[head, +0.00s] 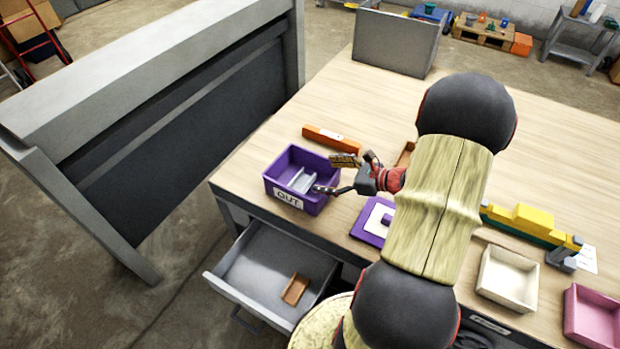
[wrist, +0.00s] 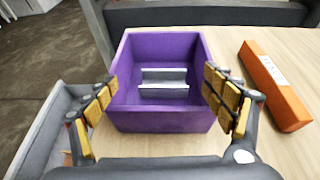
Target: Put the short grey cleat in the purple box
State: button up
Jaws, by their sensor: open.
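The purple box (head: 313,205) stands near the table's front left corner, with a label reading "OUT" on its front. The short grey cleat (head: 302,180) lies inside it. The wrist view shows the cleat (wrist: 163,84) on the floor of the purple box (wrist: 160,120), with none of the fingers touching it. My gripper (head: 335,175) is open at the box's right side in the head view. In the wrist view my gripper (wrist: 160,100) has its fingers spread wide on either side of the box, with nothing between them but the view of the box and cleat.
An orange bar (head: 331,138) with a label lies behind the box. An open drawer (head: 250,265) below the table holds a brown piece (head: 295,289). A purple and white square (head: 376,220), a cream tray (head: 508,279) and a pink tray (head: 592,316) are to the right.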

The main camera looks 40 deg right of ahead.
jog(key=s+a+r+n+g+y, duration=0.1)
jog(key=a+r+n+g, duration=0.35)
jog(key=a+n, duration=0.4)
jog(key=s+a+r+n+g+y, duration=0.1)
jog(key=a+r+n+g, duration=0.35)
jog(key=a, duration=0.75)
jog(key=s+a+r+n+t+h, duration=0.1)
jog(key=s+a+r+n+h, duration=0.2)
jog(key=n, duration=0.6)
jog(key=s+a+r+n+t+h, duration=0.1)
jog(key=s+a+r+n+h, duration=0.2)
jog(key=s+r+n, duration=0.5)
jog(key=shift+a+r+n+h, duration=0.25)
jog(key=shift+a+n+h, duration=0.05)
jog(key=shift+a+n, duration=0.65)
jog(key=shift+s, duration=0.2)
